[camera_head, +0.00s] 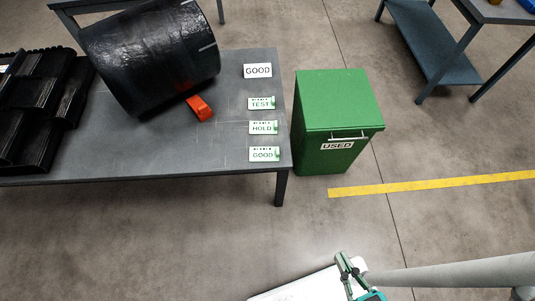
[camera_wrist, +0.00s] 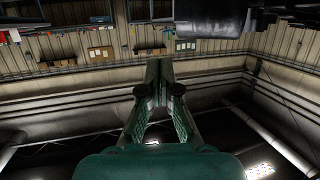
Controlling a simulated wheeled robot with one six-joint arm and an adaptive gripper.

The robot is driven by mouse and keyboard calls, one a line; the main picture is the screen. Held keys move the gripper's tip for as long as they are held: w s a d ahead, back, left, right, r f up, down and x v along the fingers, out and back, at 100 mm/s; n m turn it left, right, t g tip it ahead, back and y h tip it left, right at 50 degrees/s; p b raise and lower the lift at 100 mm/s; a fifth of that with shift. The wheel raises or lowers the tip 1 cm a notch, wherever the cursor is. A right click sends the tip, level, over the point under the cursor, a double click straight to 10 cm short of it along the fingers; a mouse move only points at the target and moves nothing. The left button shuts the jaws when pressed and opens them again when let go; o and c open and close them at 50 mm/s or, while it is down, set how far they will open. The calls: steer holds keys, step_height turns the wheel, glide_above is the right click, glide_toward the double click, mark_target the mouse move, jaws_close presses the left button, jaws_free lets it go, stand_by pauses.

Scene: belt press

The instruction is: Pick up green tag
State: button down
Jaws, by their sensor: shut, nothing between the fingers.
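All carry green, so I cannot tell by colour which one is the green tag. My gripper (camera_head: 346,264) is low in the head view, off the table, to the right of and in front of the tags. Its fingers meet at the tips in the wrist view (camera_wrist: 159,72) and hold nothing. No tag shows in the wrist view.
A white GOOD card (camera_head: 258,71) sits behind the tags. A black roll (camera_head: 150,50), an orange object (camera_head: 200,108) and black trays (camera_head: 38,95) occupy the table (camera_head: 150,150). A green USED bin (camera_head: 338,105) stands close to its right end. Floor in front is open.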

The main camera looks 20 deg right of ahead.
steer(key=c, duration=1.3)
jaws_free()
steer(key=shift+w+f, duration=0.15)
steer(key=shift+f, duration=0.05)
steer(key=shift+o, duration=1)
steer(key=w+f+t, duration=0.1)
steer(key=w+f, duration=0.4)
steer(key=f, duration=0.2)
steer(key=shift+d, duration=0.25)
steer(key=m+h, duration=0.3)
steer(key=h, duration=0.1)
glide_toward(278, 154)
steer(key=w, duration=0.2)
steer(key=shift+d+x, duration=0.15)
steer(key=shift+x, duration=2.4)
steer(key=shift+d+x, duration=0.15)
steer(key=shift+x, duration=2.35)
